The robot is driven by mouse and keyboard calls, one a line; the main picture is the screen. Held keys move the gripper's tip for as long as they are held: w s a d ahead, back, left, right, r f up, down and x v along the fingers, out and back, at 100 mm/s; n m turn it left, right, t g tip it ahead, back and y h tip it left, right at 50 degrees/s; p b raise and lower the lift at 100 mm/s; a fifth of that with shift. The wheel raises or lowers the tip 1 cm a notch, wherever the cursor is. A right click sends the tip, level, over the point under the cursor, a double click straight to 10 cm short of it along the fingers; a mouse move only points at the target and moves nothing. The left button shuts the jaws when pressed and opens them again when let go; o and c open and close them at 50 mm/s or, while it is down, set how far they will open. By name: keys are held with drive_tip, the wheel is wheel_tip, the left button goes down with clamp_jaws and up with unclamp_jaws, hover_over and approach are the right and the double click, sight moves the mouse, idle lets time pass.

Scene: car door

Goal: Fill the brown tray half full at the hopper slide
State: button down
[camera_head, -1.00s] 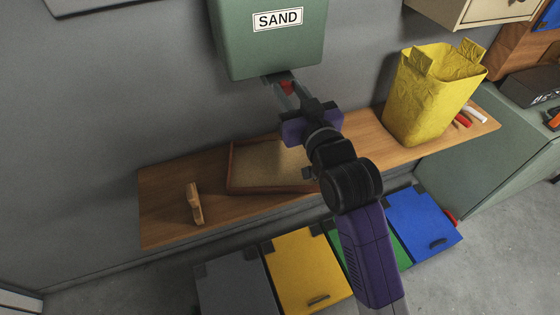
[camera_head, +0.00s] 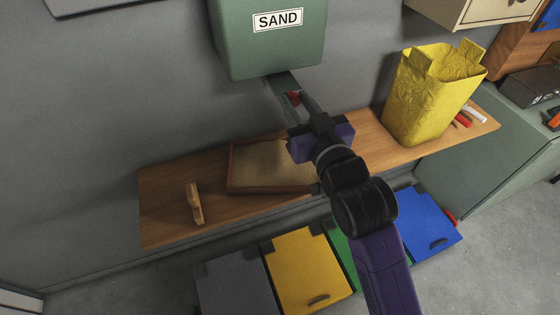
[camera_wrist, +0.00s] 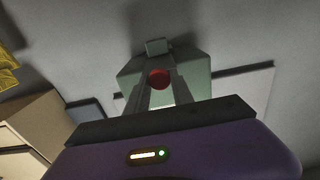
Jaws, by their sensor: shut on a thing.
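The green hopper (camera_head: 268,50), labelled SAND, hangs on the wall. Its grey slide (camera_head: 281,84) sticks out under the hopper towards me. My gripper (camera_head: 294,100) is shut on the slide's red knob (camera_head: 295,97). In the wrist view the red knob (camera_wrist: 159,79) sits between the two fingers, with the hopper (camera_wrist: 196,70) behind. The brown tray (camera_head: 231,168) stands on the wooden shelf below the hopper. Its inside shows an even tan layer that looks like sand; I cannot tell its depth. My arm hides the tray's right end. No falling sand is visible.
The wooden shelf (camera_head: 165,205) also holds a small wooden block (camera_head: 194,203) at left and a yellow bag (camera_head: 432,95) at right. Yellow (camera_head: 308,270) and blue (camera_head: 424,225) bin lids lie below. A green cabinet (camera_head: 490,150) stands at right.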

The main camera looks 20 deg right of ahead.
idle(0.6)
drive_tip(key=shift+w, duration=1.75)
drive_tip(key=c, duration=1.5)
unclamp_jaws()
drive_tip(key=shift+w, duration=0.2)
drive_tip(key=shift+c, duration=0.2)
drive_tip(key=o, duration=0.9)
drive_tip(key=shift+o, duration=0.2)
drive_tip(key=shift+s, duration=4.05)
